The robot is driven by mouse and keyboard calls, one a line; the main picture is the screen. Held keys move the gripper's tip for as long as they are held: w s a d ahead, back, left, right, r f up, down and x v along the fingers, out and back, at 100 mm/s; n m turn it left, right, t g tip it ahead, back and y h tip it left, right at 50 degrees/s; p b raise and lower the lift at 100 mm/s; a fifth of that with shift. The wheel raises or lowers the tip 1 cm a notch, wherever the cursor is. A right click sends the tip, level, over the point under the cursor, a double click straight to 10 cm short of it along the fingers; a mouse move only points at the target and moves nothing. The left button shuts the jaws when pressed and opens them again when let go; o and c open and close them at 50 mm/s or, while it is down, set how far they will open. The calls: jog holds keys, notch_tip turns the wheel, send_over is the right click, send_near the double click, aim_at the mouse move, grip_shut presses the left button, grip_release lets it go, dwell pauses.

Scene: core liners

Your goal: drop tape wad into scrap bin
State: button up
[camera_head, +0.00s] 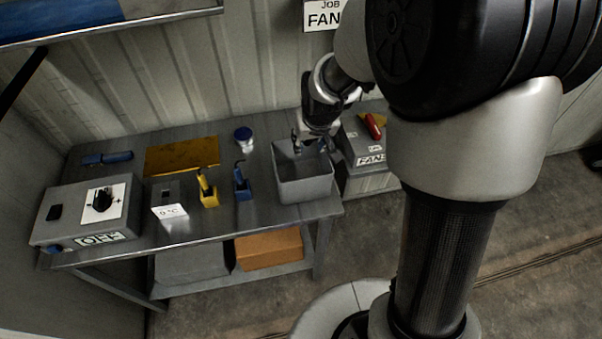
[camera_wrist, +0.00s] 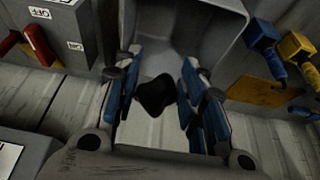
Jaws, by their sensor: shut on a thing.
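The tape wad (camera_wrist: 155,95) is a small dark lump between the blue-padded fingers of my gripper (camera_wrist: 160,84) in the wrist view. My gripper is shut on it. In the head view my gripper (camera_head: 310,146) points down at the back rim of the scrap bin, and the wad cannot be made out clearly there. The scrap bin (camera_head: 306,188) is an open grey box at the right end of the metal bench. Its wall and inside also show in the wrist view (camera_wrist: 190,22), beyond the fingertips. The part of the bin I see inside looks empty.
A grey fan box (camera_head: 368,160) with a red switch stands right of the bin. Blue (camera_head: 242,186) and yellow (camera_head: 208,192) tools stand left of it. A control box (camera_head: 85,215) sits at the bench's left end. A yellow mat (camera_head: 182,156) lies near the wall.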

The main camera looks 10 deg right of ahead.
notch_tip(320, 180, down, 6)
jog(key=b, duration=0.3)
jog(key=shift+r+b, duration=0.25)
jog(key=shift+b, duration=0.15)
jog(key=o, duration=1)
jog(key=shift+c, duration=0.2)
jog(key=shift+r, duration=0.15)
jog(key=v, duration=1.1)
jog(key=shift+s+r, duration=0.25)
jog(key=shift+r, duration=0.1)
